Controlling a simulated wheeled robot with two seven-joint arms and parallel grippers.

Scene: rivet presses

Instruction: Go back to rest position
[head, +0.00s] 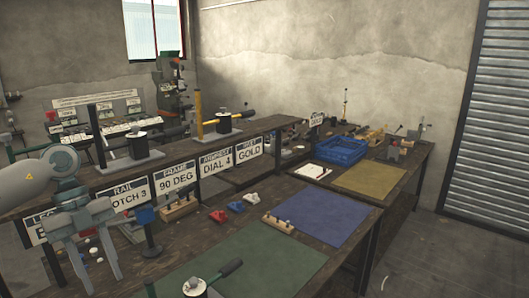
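My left gripper (103,284) hangs at the left side of the head view with its fingers pointing down. The two fingers are spread apart, and I see nothing held between them. It shows in front of the left end of the workbench and covers part of the signs there. I cannot tell its exact height above the bench. My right gripper is not in the view.
The near bench holds a green mat (245,268), a blue mat (322,217), small red and white parts and a lever press (197,286). Signs line a raised shelf behind. A blue crate (341,151) and yellow mat (369,180) lie further right. Floor (455,255) at right is clear.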

